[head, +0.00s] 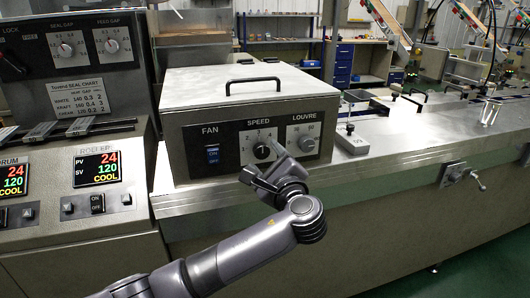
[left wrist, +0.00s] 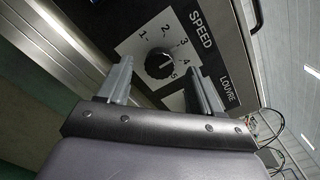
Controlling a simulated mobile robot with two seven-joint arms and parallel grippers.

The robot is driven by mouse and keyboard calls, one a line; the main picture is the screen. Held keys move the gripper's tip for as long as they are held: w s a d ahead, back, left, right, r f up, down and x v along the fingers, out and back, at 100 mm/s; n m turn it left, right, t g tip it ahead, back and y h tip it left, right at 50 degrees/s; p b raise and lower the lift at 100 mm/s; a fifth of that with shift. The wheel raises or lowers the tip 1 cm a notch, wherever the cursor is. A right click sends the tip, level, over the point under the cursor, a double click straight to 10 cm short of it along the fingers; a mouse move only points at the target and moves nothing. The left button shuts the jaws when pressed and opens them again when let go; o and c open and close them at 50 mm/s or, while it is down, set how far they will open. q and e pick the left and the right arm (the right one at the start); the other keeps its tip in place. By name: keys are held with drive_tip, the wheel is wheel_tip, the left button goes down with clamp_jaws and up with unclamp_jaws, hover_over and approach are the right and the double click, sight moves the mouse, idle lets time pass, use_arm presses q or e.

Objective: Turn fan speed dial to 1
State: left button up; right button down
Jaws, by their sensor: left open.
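The fan speed dial (head: 262,150) is a round black knob on the front of a grey metal box (head: 248,88), under the word SPEED. In the left wrist view the dial (left wrist: 159,62) has a light pointer mark, and numbers 1 to 5 curve around one side. I cannot tell for sure which number the mark meets. My left gripper (head: 260,163) is open in front of the dial and partly covers its lower side in the head view. In the left wrist view the dial shows between the open fingertips (left wrist: 159,68), with no clear contact. My right gripper is not in view.
The box has a black top handle (head: 253,83). A control panel (head: 85,185) with red readouts stands at the left.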

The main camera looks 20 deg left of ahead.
sight(261, 150)
use_arm(q)
drive_tip(key=shift+x, duration=1.35)
drive_tip(key=c, duration=1.1)
drive_tip(key=shift+o, duration=0.2)
